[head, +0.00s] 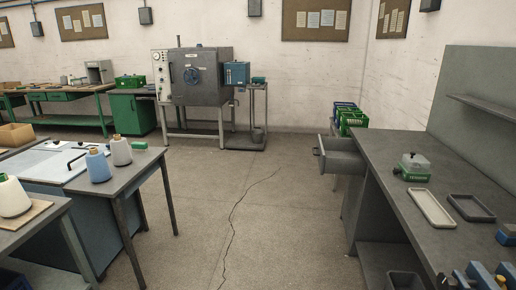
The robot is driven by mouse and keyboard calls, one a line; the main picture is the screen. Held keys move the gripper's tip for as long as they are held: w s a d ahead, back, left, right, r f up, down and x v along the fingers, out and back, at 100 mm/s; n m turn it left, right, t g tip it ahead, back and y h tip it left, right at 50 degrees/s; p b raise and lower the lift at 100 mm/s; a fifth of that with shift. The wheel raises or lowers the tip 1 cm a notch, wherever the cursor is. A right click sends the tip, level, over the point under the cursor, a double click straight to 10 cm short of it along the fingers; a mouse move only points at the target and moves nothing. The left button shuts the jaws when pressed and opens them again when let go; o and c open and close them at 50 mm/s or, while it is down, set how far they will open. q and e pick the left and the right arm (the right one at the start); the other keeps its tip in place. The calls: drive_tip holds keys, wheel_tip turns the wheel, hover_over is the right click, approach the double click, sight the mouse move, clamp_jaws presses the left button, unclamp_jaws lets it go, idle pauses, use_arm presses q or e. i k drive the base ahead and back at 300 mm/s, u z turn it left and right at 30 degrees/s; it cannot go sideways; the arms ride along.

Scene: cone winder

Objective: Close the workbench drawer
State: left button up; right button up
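The workbench (400,168) stands at the right with a grey top and a raised back panel. Its drawer (341,158) is at the bench's far left end and sticks out to the left over the floor. The drawer is open, with its handle on the left-facing front. Its inside is only partly visible, and I cannot tell whether anything lies in it. Neither of my grippers shows in the head view.
The bench bears a green-and-clear device (414,167), a pale tray (432,209) and a dark tray (471,207). Green crates (353,121) stand beyond the drawer. A table with thread cones (98,166) is at the left. The cracked floor (235,215) between is clear.

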sight(335, 156)
drive_tip(key=u, duration=0.65)
drive_tip(key=i, duration=0.85)
drive_tip(key=z, duration=0.4)
drive_tip(key=i, duration=0.85)
drive_tip(key=z, duration=0.8)
